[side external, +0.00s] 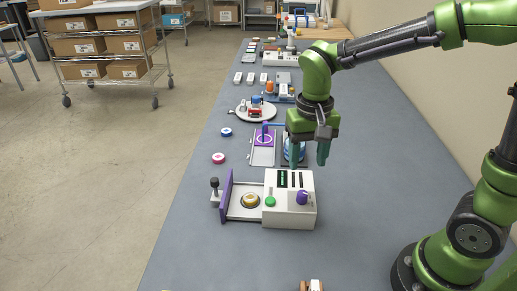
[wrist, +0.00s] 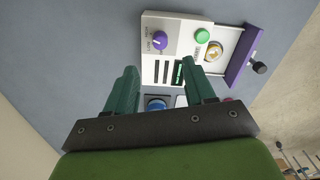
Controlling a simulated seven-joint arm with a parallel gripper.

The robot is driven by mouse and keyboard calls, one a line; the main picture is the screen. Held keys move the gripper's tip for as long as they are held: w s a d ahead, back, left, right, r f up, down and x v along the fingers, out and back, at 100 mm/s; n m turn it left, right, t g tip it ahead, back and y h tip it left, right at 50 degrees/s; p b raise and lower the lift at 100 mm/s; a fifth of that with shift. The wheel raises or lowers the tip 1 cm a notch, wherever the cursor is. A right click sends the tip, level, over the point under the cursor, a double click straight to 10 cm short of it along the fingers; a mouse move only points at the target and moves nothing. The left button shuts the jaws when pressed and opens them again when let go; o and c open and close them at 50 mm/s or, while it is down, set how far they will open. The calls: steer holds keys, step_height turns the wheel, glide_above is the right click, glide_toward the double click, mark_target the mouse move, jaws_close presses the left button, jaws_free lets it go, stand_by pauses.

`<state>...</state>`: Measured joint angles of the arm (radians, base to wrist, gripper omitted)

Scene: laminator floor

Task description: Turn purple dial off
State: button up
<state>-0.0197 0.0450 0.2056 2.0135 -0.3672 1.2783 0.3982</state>
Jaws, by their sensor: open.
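The purple dial (side external: 302,197) sits on the right part of the sloped front face of a white machine (side external: 288,215). My gripper (side external: 309,164) is above and behind the machine, pointing down. Its green fingers are apart with nothing held between them. In the wrist view my gripper (wrist: 165,78) reaches toward the machine, and the dial lies beyond the fingertips, apart from them.
The machine has a green button (side external: 270,202), dark slots, a purple sliding door (side external: 226,195) and a black knob (side external: 214,183). Several gadgets stand along the grey bench behind it, including a blue round piece (side external: 294,146) near my gripper. Bench in front is mostly clear.

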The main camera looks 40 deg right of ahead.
mark_target(303, 193)
step_height(303, 193, down, 10)
steer(key=shift+f, duration=0.1)
stand_by(0.4)
jaws_close()
